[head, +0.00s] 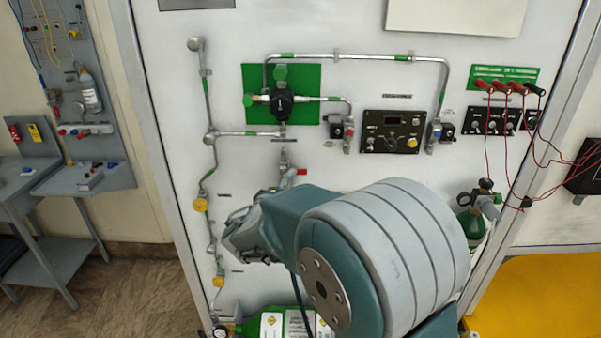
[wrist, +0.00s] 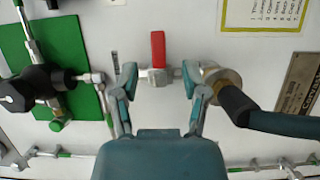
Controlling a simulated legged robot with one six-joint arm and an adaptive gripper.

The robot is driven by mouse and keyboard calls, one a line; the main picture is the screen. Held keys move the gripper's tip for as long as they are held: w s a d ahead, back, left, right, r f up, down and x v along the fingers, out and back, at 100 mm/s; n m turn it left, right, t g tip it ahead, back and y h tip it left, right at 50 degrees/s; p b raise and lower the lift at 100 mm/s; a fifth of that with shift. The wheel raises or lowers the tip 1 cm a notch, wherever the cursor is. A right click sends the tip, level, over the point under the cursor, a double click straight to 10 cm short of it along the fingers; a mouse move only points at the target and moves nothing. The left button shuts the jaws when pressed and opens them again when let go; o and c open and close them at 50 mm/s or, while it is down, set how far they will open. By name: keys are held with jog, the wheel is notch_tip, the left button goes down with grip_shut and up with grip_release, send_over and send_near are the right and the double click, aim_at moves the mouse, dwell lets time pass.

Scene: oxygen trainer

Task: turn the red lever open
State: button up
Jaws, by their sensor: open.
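The red lever (wrist: 158,48) stands up from a metal valve (wrist: 160,76) in the wrist view, crosswise to the pipe line. In the head view only a small part of the red lever (head: 290,178) shows just above my arm. My gripper (wrist: 160,81) is open and empty, its two fingers spread to the left and right of the valve. The lever lies between the fingers' lines, beyond the tips in the picture. I cannot tell whether the fingers touch the valve. In the head view my arm hides much of the area around the gripper.
A green plate (wrist: 62,55) with a black regulator (wrist: 38,88) is left of the gripper in the wrist view. A brass fitting with a dark hose (wrist: 275,122) is close to the right finger. Control panels (head: 391,132) and red cables (head: 508,140) are on the wall.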

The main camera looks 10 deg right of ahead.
aim_at(300, 174)
jog(key=x, duration=0.5)
jog(key=shift+w+d, duration=0.2)
jog(key=shift+w, duration=0.05)
grip_shut()
